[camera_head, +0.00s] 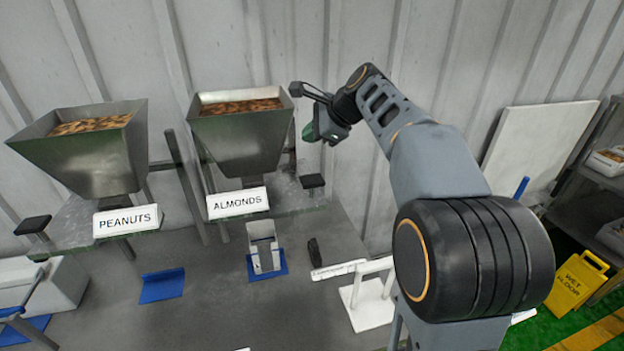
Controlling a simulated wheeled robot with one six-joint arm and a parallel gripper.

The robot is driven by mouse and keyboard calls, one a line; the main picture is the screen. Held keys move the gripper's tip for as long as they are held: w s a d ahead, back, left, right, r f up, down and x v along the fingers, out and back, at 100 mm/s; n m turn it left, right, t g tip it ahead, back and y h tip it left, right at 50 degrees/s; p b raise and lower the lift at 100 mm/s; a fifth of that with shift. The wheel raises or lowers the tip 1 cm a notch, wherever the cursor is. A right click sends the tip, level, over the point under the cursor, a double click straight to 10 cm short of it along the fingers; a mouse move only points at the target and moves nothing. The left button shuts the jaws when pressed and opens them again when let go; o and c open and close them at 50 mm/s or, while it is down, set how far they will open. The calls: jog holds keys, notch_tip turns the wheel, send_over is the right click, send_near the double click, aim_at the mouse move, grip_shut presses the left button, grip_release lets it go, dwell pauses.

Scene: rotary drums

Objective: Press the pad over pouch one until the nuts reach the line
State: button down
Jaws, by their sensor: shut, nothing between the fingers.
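My gripper (318,130) is shut and empty. It is in the air to the right of the almonds hopper (243,140), above a small black pad (312,182) on a post, and apart from it. Another black pad (33,224) stands left of the peanuts hopper (85,160). A pale open pouch or holder (264,250) stands upright on a blue mat (255,276) below the almonds hopper. Its fill level and any line on it are too small to make out. I cannot tell which pouch is pouch one.
An empty blue mat (162,285) lies below the peanuts sign (128,219). A small dark object (314,252) and a white stand (370,306) are on the grey table to the right. A yellow wet-floor sign (578,283) and shelves are at far right.

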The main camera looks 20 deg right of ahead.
jog(key=b, duration=0.7)
send_over(311, 180)
notch_tip(311, 180, down, 7)
jog(key=shift+d+f, duration=0.1)
jog(key=shift+f, duration=0.05)
jog(key=shift+f+b, duration=0.45)
jog(key=shift+f, duration=0.3)
jog(key=shift+f, duration=0.2)
dwell(1.0)
jog(key=shift+f, duration=0.2)
jog(key=shift+f+b, duration=1.25)
jog(key=shift+f, duration=0.45)
dwell(1.4)
jog(key=shift+r, duration=0.15)
jog(key=shift+r+p, duration=2)
jog(key=shift+p, duration=0.1)
